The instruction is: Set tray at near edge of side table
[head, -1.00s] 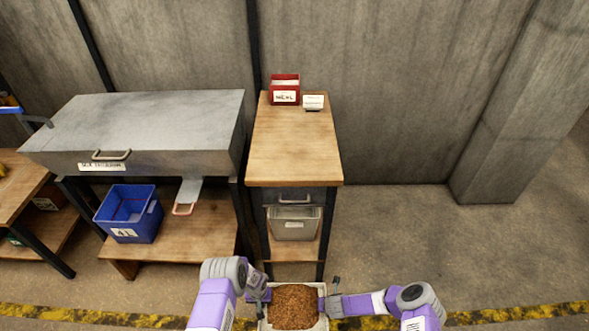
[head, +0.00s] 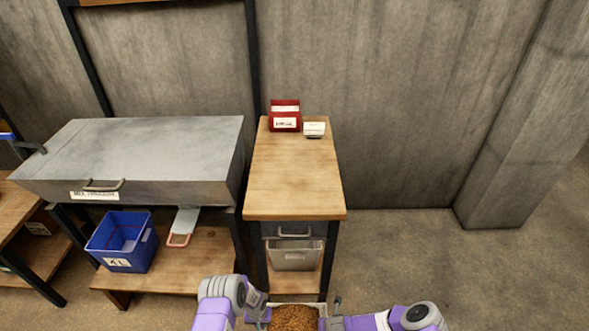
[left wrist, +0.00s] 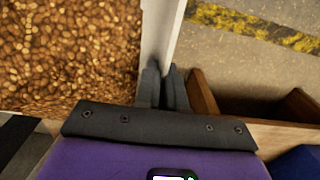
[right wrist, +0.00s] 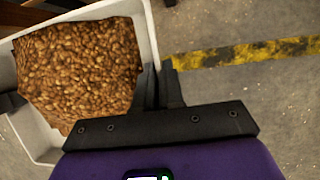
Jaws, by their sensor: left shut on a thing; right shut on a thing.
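The white tray (right wrist: 151,38) is full of brown grain (head: 294,318) and shows at the bottom edge of the head view, partly cut off. My left gripper (left wrist: 163,85) is shut on the tray's wall at one side. My right gripper (right wrist: 157,82) is shut on the opposite wall. The tray is held in front of the side table (head: 293,175), below its top and apart from it. The side table is narrow with a wooden top, and its near half is bare.
Below the top are a drawer and a grey bin (head: 296,258). Floor is open to the right.

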